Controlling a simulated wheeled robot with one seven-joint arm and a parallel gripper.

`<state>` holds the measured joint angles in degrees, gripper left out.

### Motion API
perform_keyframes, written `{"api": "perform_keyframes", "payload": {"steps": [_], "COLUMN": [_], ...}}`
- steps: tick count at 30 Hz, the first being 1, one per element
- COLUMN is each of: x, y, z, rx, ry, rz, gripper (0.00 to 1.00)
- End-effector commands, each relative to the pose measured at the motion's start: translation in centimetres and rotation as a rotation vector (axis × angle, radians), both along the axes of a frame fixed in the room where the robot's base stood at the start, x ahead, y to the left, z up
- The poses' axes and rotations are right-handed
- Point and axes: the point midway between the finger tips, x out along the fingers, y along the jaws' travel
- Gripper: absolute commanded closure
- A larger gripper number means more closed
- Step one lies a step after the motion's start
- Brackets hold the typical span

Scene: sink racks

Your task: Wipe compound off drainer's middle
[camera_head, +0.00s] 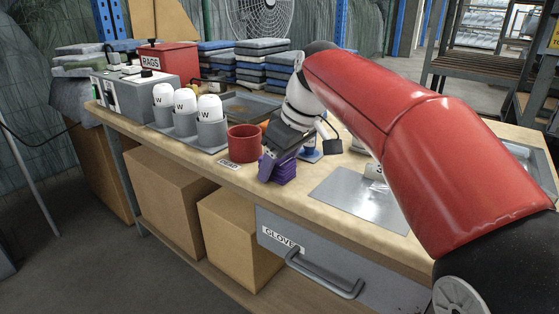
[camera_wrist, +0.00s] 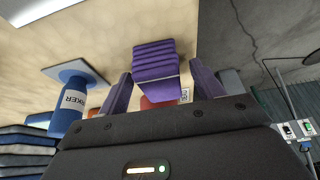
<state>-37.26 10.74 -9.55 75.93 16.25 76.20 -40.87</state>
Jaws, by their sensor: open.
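A purple ribbed block, like a folded cloth or sponge (camera_head: 284,174), stands on the bench near its front edge. My gripper (camera_head: 274,160) is pointed down at it from above. In the wrist view the purple block (camera_wrist: 156,62) lies between the two spread fingers of my gripper (camera_wrist: 161,88), with gaps at both sides. A flat grey metal plate (camera_head: 350,199) lies on the bench to the right, partly behind my arm. A dark shallow tray (camera_head: 252,108) is at the back. I cannot tell which is the drainer, and no compound is clearly visible.
A red cup (camera_head: 243,143) with a label before it stands just left of my gripper. White-capped bottles in grey holders (camera_head: 211,134) stand further left. A blue labelled bottle (camera_wrist: 72,106) is close by.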

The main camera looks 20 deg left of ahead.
Motion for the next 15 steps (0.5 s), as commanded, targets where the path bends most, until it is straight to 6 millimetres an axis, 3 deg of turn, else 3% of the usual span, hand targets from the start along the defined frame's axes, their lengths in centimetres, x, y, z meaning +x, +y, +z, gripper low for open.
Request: {"api": "perform_keyframes", "payload": {"steps": [7, 15], "x": [-0.1, -0.8], "y": [-0.3, -2.0], "z": [1.0, 5.3], "rx": [0.001, 0.001], "ry": [-0.002, -0.002], "rz": [0.0, -0.002], "gripper": [0.34, 0.34]}}
